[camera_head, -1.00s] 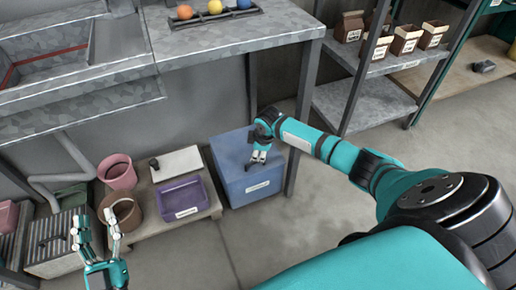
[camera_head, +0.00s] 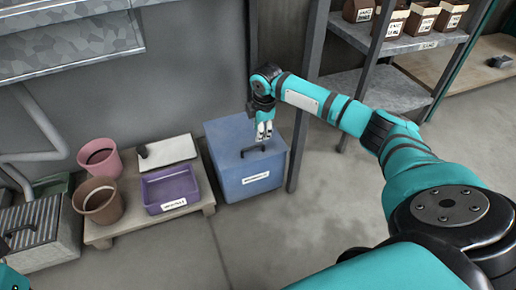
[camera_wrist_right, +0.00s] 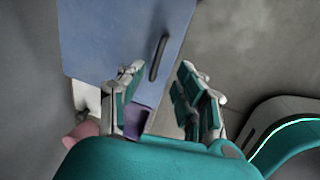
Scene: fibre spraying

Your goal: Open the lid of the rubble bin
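The blue bin (camera_head: 235,175), which I take as the rubble bin, stands on the floor with its flat lid (camera_head: 228,137) shut. It has a white label on its front, too small to read. A dark bar handle (camera_head: 253,152) is on the lid near the front edge. My right gripper (camera_head: 264,135) is above the lid, just behind the handle in the head view. In the right wrist view my gripper (camera_wrist_right: 160,70) is open and empty, and the handle (camera_wrist_right: 158,58) shows between the fingertips, apparently untouched. My left gripper is out of view; only a teal bit shows at bottom left.
Left of the bin, a low pallet (camera_head: 125,229) carries a purple tray (camera_head: 170,190), a white board (camera_head: 168,152) and a brown pot (camera_head: 99,200). A pink pot (camera_head: 99,157) stands beside them. A metal post (camera_head: 303,130) rises right of the bin. Floor in front is clear.

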